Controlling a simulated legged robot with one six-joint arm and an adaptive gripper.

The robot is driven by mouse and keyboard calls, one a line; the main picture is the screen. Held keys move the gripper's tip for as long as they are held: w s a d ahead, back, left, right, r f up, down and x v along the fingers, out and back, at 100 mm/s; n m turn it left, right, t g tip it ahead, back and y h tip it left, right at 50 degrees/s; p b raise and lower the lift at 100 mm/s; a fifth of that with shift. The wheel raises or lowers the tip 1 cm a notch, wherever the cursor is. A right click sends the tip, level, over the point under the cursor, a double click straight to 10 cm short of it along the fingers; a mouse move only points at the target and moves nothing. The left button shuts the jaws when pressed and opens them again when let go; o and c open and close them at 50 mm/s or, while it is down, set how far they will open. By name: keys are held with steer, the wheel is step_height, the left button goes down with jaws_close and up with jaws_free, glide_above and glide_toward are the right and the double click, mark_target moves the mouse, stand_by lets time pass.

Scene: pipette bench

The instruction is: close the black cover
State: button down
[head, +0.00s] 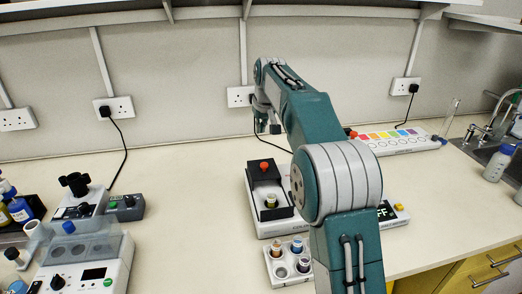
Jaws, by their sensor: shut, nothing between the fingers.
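The black cover (262,172), with a red knob on it, stands raised at the back of a white device (254,214) in the middle of the bench. In front of it a dark recess (283,207) lies uncovered, with a small vial (271,201) in it. My gripper (268,126) hangs above and behind the black cover, near the wall, apart from it. It is small in the picture, and it is shut and empty. My arm hides the right part of the device.
A white rack (279,274) with several vials stands in front of the device. Lab instruments (82,262) fill the left side. A strip with coloured squares (392,139) lies at the back right. The bench left of the device is clear.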

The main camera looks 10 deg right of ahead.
glide_toward(259, 163)
steer(key=w+f, duration=0.5)
steer(key=shift+w+a, duration=0.15)
steer(key=shift+a, duration=0.25)
steer(key=shift+s+d, duration=0.15)
steer(key=shift+s, duration=0.8)
steer(key=shift+s+d+f, duration=0.15)
steer(key=shift+s+f, duration=0.05)
steer(key=shift+s, duration=0.75)
